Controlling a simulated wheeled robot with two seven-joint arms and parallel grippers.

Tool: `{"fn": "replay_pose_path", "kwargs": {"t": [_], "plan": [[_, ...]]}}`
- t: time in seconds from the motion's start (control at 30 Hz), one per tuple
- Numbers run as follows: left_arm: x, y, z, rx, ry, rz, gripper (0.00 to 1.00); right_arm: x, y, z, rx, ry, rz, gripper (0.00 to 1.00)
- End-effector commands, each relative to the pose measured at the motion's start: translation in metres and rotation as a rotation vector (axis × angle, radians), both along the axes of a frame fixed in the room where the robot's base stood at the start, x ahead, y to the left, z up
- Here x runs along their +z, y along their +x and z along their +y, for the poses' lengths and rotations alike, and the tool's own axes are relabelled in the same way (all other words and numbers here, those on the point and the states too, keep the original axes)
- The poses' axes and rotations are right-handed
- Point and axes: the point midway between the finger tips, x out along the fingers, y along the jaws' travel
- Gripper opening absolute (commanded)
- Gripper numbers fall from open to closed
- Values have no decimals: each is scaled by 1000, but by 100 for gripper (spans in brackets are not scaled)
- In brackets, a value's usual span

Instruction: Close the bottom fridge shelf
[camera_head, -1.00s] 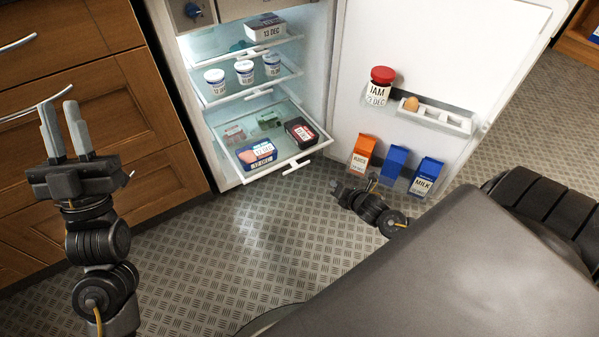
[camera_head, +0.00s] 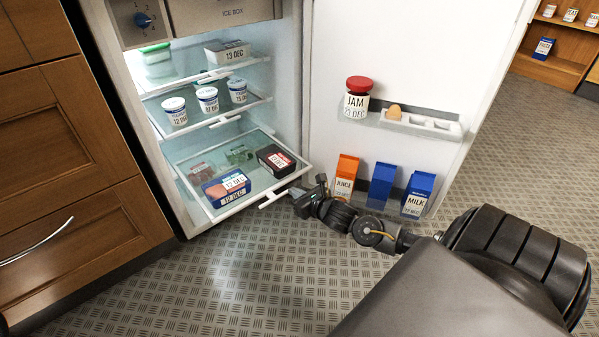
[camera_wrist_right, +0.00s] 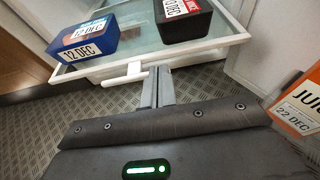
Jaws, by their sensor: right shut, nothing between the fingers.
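The bottom fridge shelf (camera_head: 200,205) is a glass shelf with a white rim and a white front handle (camera_head: 272,199), and it is slid out past the shelves above. It carries a blue package (camera_head: 227,187), a dark package (camera_head: 276,160) and smaller clear packs behind. My right gripper (camera_head: 308,193) is at the shelf's front right corner, beside the handle. In the right wrist view its fingers (camera_wrist_right: 158,85) are shut and empty, with the tips close to the handle bar (camera_wrist_right: 125,78); I cannot tell if they touch. My left gripper is out of view.
The open fridge door (camera_head: 400,60) stands to the right, holding a jam jar (camera_head: 357,98), a juice carton (camera_head: 346,176), a blue carton (camera_head: 382,185) and a milk carton (camera_head: 417,194). Wooden drawers (camera_head: 60,120) stand at the left. The floor in front is clear.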

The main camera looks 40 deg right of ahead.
Motion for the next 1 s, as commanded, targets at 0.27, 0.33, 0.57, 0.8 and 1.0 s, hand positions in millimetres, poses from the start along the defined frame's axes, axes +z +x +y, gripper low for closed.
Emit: {"fn": "replay_pose_path", "kwargs": {"t": [0.27, 0.33, 0.57, 0.8, 1.0], "plan": [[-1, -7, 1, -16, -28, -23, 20, -16, 40, -2, -2, 0, -2, 0], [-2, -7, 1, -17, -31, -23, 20, -17, 45, -2, -2, 0, -1, 0], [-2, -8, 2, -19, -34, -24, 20, -17, 52, -2, -1, 0, 1, 0], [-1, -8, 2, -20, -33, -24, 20, -17, 52, 1, -1, 1, 1, 0], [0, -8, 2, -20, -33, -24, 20, -16, 55, -8, -10, 0, 0, 0]]}}
